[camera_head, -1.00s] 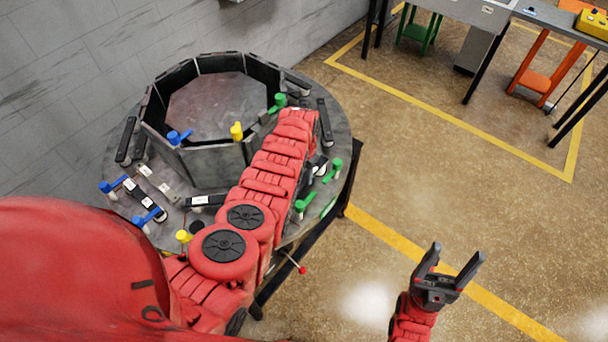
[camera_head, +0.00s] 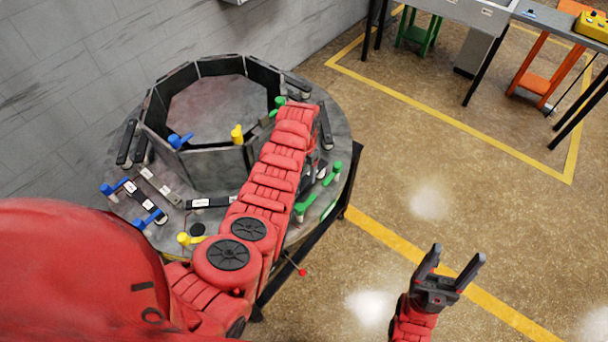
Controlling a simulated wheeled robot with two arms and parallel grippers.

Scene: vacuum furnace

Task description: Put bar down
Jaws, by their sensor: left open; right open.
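The frame does not show which one the task means. My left arm reaches across the platform. My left gripper (camera_head: 311,166) is mostly hidden beside and below its own forearm, low over the platform's right side near the green clamps (camera_head: 331,174). I see no bar held in it. My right gripper (camera_head: 449,276) is open and empty over the floor.
An octagonal wall of dark panels (camera_head: 217,164) stands on the platform (camera_head: 210,218). A workbench (camera_head: 470,14) is at the back right. The floor between is clear.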

